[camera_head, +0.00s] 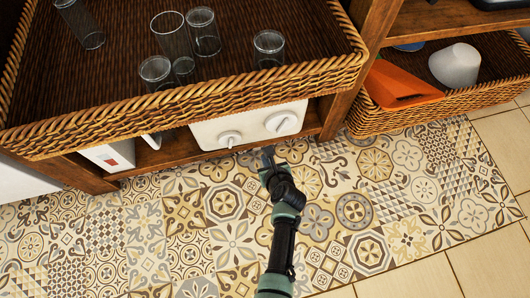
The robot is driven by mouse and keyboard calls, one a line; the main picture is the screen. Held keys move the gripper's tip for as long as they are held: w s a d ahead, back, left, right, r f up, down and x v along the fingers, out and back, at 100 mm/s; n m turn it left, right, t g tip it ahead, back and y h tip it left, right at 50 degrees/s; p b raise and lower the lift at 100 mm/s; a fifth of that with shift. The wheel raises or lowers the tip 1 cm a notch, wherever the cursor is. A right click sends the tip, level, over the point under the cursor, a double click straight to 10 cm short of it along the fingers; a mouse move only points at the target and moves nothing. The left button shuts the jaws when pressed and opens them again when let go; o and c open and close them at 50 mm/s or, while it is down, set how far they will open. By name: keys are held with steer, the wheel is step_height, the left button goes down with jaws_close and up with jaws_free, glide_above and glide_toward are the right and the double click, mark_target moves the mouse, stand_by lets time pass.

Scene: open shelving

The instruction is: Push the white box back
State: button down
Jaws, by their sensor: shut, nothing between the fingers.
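A white box (247,125) with two round knobs on its front sits on the lower wooden shelf, below the large wicker tray. Its upper part is hidden by the tray's rim. A second white box (108,154) with a red mark stands further left on the same shelf. I cannot tell for certain which one the task means. My gripper (268,153) is shut and empty. In the picture it is just below and in front of the box with knobs, near its right knob; I cannot tell whether they touch.
The wicker tray (200,112) above holds several clear glasses (170,37) and overhangs the lower shelf. A wooden post (340,108) stands right of the box with knobs. A wicker basket (395,121) at right holds orange and white items. The patterned floor (150,240) is clear.

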steer(key=p+v, duration=0.5)
steer(key=v, duration=0.3)
steer(key=shift+d, duration=0.15)
steer(key=shift+s+r, duration=0.1)
